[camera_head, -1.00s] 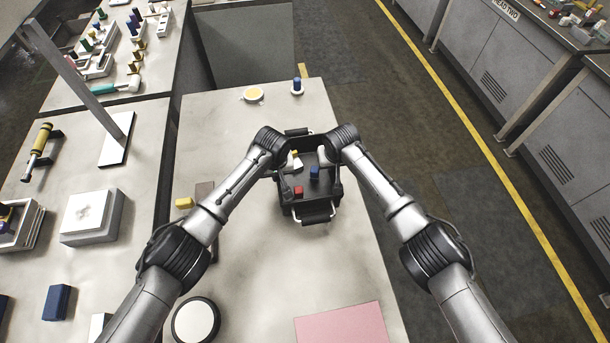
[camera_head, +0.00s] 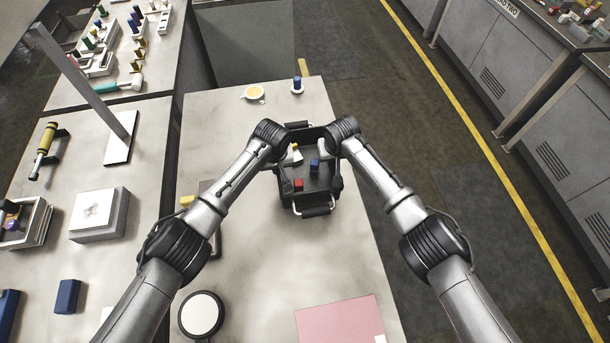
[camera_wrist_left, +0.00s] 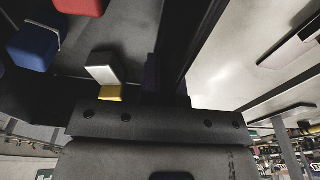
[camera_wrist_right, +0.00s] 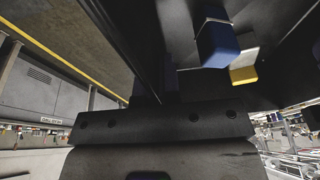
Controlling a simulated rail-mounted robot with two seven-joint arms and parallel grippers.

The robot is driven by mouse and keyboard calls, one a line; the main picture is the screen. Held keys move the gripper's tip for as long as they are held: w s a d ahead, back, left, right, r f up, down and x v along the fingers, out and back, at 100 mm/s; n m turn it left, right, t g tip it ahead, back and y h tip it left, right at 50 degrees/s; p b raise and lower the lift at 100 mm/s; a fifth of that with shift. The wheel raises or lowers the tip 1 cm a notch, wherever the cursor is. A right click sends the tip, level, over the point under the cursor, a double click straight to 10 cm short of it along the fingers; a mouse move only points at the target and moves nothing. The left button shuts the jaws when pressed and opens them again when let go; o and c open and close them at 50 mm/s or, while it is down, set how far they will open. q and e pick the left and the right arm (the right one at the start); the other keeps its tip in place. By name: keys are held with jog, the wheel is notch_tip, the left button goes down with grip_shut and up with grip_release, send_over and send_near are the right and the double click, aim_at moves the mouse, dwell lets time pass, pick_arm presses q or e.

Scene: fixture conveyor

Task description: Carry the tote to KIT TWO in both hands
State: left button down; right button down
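The tote (camera_head: 317,190) is a black open box with bar handles at its near and far ends, over the middle table. It holds a red block (camera_head: 298,184), a blue block (camera_head: 314,166) and a white-and-yellow piece (camera_head: 295,153). My left gripper (camera_head: 282,166) is at its left wall and my right gripper (camera_head: 337,164) at its right wall. In both wrist views a wall of the tote runs into the gripper, which looks shut on it; the fingertips are hidden. I cannot tell whether the tote touches the table. A sign ending in "TWO" (camera_head: 507,7) is on the right-hand bench.
The middle table (camera_head: 265,270) bears a yellow disc (camera_head: 254,92), a blue-topped peg (camera_head: 298,85), a round white-topped piece (camera_head: 201,315) and a pink mat (camera_head: 341,321). A dark aisle (camera_head: 440,200) with a yellow line separates it from the right-hand bench (camera_head: 480,55).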

pick_arm(q)
jog(key=shift+r, duration=0.15)
pick_arm(e)
jog(key=shift+d+r, duration=0.1)
jog(key=shift+r, duration=0.1)
